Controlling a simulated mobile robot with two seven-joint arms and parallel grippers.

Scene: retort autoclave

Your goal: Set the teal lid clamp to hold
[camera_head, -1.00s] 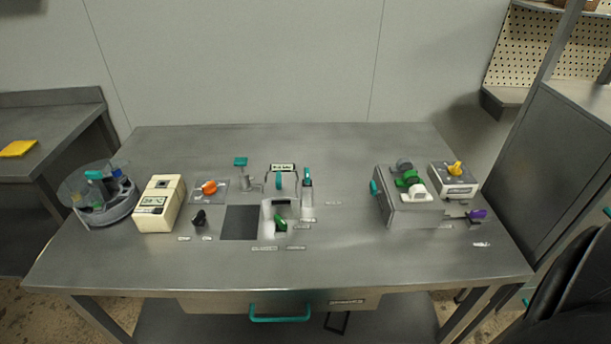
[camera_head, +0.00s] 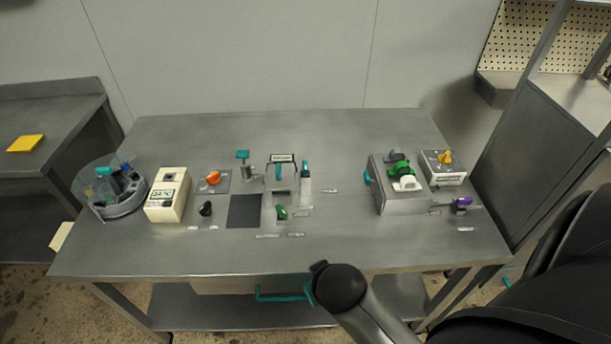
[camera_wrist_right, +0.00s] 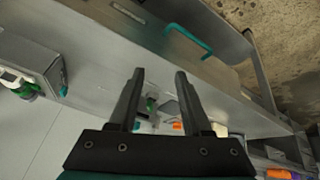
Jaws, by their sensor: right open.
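Several teal parts stand on the steel table (camera_head: 400,245) in the head view; I cannot tell for certain which is the lid clamp. One is a teal upright lever (camera_head: 306,168) right of a small frame. Another is a teal flat-topped post (camera_head: 242,155), and a third is a teal upright handle (camera_head: 278,172) within the frame. My right arm enters at the bottom right, in front of the table. My right gripper (camera_wrist_right: 157,73) is open and empty in the right wrist view, its fingers pointing towards the table. My left gripper is not in view.
A teal drawer handle (camera_head: 283,296) projects from the table front, near my right arm. A grey box (camera_head: 398,203) with green and white knobs stands at the right. A cream box (camera_head: 166,197) and a round carousel (camera_head: 118,208) stand at the left. The table's front strip is clear.

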